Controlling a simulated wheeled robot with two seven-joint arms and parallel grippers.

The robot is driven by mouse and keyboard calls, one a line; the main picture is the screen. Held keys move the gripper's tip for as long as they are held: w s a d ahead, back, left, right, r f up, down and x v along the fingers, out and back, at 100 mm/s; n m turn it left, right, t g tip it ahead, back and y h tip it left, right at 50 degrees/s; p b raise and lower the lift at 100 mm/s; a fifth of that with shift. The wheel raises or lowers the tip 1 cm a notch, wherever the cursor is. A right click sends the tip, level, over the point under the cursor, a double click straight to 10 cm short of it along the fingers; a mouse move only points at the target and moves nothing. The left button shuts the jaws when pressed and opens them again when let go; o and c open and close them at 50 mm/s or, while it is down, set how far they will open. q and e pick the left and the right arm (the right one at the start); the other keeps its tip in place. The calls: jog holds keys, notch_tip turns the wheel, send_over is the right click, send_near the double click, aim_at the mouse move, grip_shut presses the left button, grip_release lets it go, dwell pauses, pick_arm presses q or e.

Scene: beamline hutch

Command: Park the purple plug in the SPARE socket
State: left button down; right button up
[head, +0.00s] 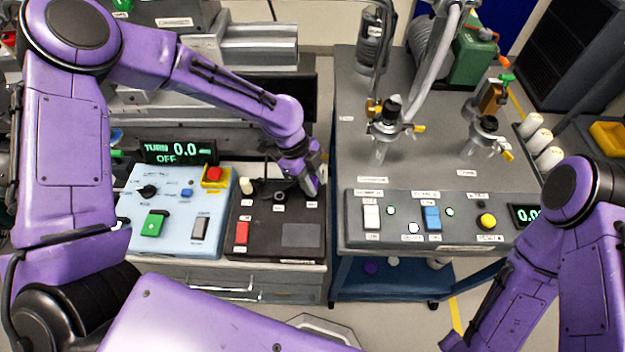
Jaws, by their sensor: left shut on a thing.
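My left gripper (309,186) is over the back right of the black panel (262,222), low above the row of sockets. It is shut on the purple plug, which the jaws mostly hide; its colour blends with my purple arm. A dark round socket (279,196) shows left of the gripper, with a small label below it. Another label sits just below the gripper, too small to read, so I cannot tell which socket is SPARE. I cannot tell whether the plug is seated or above the panel. My right gripper is out of view; only its arm shows at the right.
A cream plug or knob (246,187) stands at the panel's left, and a red switch (242,233) sits below it. The light blue control box (172,236) is to the left. A grey cart (430,180) with valves stands right, across a narrow gap.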

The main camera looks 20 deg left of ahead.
pick_arm(q)
jog(key=shift+f+b, duration=0.3)
jog(key=shift+f, duration=0.45)
dwell(0.6)
jog(key=c, duration=0.8)
grip_release()
jog(key=shift+r, duration=0.1)
